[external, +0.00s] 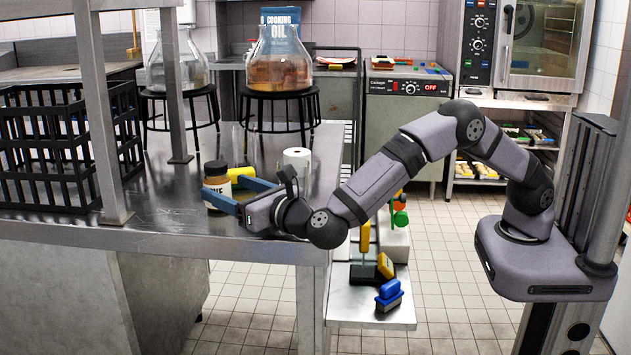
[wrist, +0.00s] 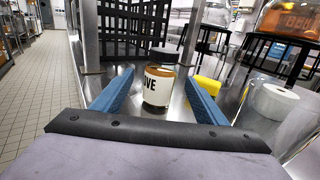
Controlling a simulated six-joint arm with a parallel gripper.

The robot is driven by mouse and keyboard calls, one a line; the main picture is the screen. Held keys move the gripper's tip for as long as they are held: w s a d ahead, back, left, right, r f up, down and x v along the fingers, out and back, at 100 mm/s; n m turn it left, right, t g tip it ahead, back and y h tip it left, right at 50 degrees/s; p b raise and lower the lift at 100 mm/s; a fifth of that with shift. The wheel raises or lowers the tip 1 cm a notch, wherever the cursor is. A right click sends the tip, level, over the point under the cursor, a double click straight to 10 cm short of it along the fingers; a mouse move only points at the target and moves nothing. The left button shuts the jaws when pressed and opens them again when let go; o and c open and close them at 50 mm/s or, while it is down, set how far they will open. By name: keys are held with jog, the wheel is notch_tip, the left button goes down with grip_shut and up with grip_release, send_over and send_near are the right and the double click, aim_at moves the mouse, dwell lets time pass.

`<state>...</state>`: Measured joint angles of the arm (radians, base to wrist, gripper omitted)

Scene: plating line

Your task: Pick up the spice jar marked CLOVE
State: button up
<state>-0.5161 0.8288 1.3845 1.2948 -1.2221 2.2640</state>
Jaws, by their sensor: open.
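The spice jar (external: 217,184) is a small brown jar with a dark lid and a pale label, upright on the steel counter. The wrist view shows the jar (wrist: 158,82) with the letters "VE" readable on its label; the rest of the word is cut off from sight. My gripper (external: 238,190) is open, low over the counter, with its blue fingers reaching toward the jar. In the wrist view the jar stands between the two blue fingers, near their tips. I cannot tell whether either finger touches it.
A yellow object (external: 241,174) lies just behind the jar, and a white roll (external: 297,160) stands to its right. A black crate (external: 60,150) and steel shelf posts (external: 100,120) stand left. Glass flasks on stools (external: 280,65) are behind. The counter's front edge is close.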

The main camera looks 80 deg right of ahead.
aim_at(216, 181)
jog(key=p+x, duration=0.2)
jog(key=x, duration=0.2)
jog(key=shift+w+d+r, duration=0.1)
jog(key=shift+d+r, duration=0.1)
jog(key=shift+w+d+f, duration=0.1)
jog(key=shift+w+d, duration=0.1)
jog(key=shift+w, duration=0.15)
jog(key=c, duration=1.3)
